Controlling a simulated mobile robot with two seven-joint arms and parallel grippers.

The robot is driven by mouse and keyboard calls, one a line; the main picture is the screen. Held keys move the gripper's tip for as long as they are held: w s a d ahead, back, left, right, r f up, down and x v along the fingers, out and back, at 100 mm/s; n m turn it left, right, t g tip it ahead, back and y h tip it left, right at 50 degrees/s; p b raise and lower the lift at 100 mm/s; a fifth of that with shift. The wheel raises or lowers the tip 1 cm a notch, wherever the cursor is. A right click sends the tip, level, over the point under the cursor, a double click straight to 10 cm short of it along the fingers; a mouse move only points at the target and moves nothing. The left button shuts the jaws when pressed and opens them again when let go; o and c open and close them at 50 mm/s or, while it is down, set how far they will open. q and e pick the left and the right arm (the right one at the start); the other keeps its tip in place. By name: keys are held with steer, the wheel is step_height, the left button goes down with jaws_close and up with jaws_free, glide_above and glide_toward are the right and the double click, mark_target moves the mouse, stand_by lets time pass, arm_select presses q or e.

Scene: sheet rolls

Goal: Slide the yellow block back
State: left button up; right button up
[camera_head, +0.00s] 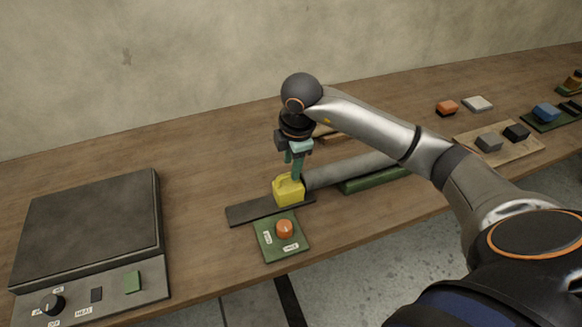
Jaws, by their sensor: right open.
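The yellow block (288,192) stands on a dark flat strip (250,212) near the table's front edge, towards the strip's right end. It has a raised handle-like part on top. My right gripper (295,172) points down at the top of the block, with teal fingers at or just above it. The gripper is open; whether a finger touches the block cannot be told. My right arm comes in from the lower right and hides part of the table behind it. My left gripper is not in view.
A green plate with an orange button (284,228) lies just in front of the strip. A grey hot-plate box (90,230) stands at the left. A grey roller (345,168) and a green bar (375,180) lie right of the block.

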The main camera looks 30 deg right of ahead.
mark_target(288, 186)
steer(key=shift+w+f, duration=0.25)
steer(key=shift+f, duration=0.85)
jaws_close()
stand_by(0.7)
